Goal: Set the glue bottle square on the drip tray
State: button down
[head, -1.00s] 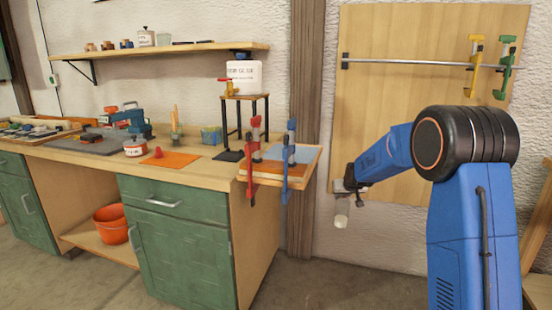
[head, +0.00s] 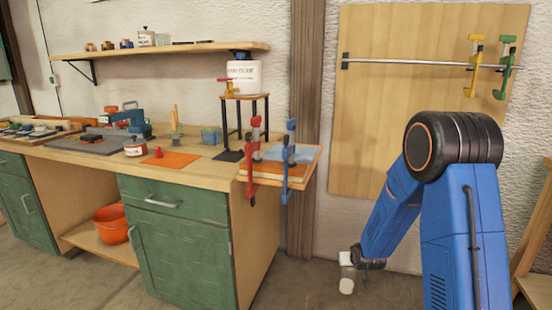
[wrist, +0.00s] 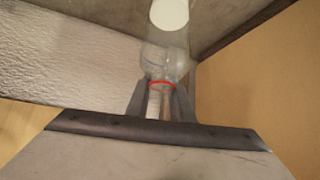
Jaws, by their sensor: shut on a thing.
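My gripper (head: 358,263) is low in front of the wall, right of the workbench. It is shut on the glue bottle (head: 347,284), a small clear bottle with a white end pointing down. In the wrist view the two fingers (wrist: 160,104) close around its narrow part by a red ring, and the clear body (wrist: 167,62) extends beyond them. The drip tray (head: 229,156) looks like the small black plate on the bench under the glue tub's stand. It looks empty, and the bottle is well to its right and lower.
A white glue tub (head: 244,74) with a yellow and red tap stands on a black-legged stand (head: 258,97) above the tray. Clamped boards (head: 310,163) with red and blue clamps jut from the bench's right end, between tray and gripper. An orange mat (head: 178,160) lies left.

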aim_at(351, 270)
jog(key=s+f, duration=0.2)
jog(key=s, duration=0.1)
jog(key=shift+f, duration=0.15)
jog(key=s+f, duration=0.3)
jog(key=f, duration=1.1)
jog(key=shift+f, duration=0.15)
jog(key=shift+s, duration=0.2)
